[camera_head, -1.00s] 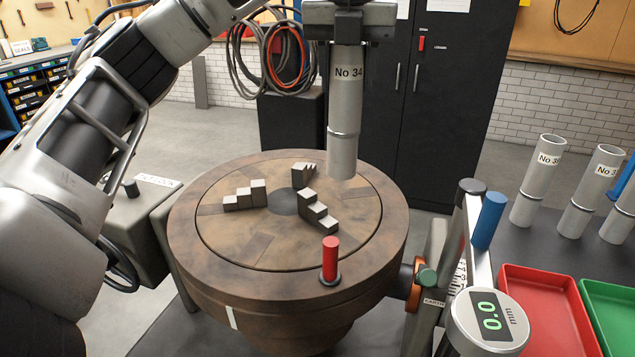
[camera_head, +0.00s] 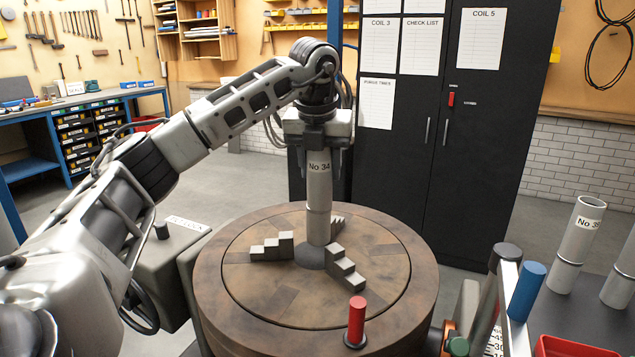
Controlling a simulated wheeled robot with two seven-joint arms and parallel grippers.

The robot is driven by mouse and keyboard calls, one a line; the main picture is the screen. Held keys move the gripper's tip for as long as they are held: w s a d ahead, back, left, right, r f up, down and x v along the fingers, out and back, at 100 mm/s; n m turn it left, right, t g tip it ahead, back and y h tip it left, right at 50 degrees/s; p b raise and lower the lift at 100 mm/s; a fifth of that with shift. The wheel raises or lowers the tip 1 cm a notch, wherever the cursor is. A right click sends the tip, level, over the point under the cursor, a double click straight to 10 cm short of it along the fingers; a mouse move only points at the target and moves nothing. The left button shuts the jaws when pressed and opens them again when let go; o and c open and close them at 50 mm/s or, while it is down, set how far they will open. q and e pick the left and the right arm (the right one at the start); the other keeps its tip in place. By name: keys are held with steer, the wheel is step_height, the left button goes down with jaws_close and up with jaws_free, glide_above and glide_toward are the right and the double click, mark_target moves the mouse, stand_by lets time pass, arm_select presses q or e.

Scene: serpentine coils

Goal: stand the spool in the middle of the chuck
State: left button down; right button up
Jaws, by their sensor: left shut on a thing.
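The spool (camera_head: 318,205), a grey metal tube marked No 34, hangs upright from my left gripper (camera_head: 318,158). The gripper points straight down and is shut on the spool's top end. The chuck (camera_head: 265,292) is a round brown turntable with three stepped grey jaws: left (camera_head: 272,248), right front (camera_head: 346,270) and one behind, partly hidden by the spool. The spool's lower end is among the jaws, over the dark centre disc (camera_head: 311,260). I cannot tell whether it touches the chuck. My right gripper is not in view.
A red peg (camera_head: 356,322) stands on the chuck's front rim. A black cabinet (camera_head: 470,150) stands behind.

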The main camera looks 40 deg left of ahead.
mark_target(318, 184)
arm_select(q)
steer(key=f, duration=0.1)
steer(key=a+f, duration=0.1)
steer(key=f, duration=0.1)
steer(key=shift+f, duration=0.1)
steer(key=shift+d+f, duration=0.15)
steer(key=shift+f, duration=0.2)
steer(key=c, duration=0.8)
jaws_free()
steer(key=shift+f, duration=0.1)
steer(key=shift+o, duration=0.2)
steer(key=v, duration=1.2)
steer(key=shift+p, duration=0.3)
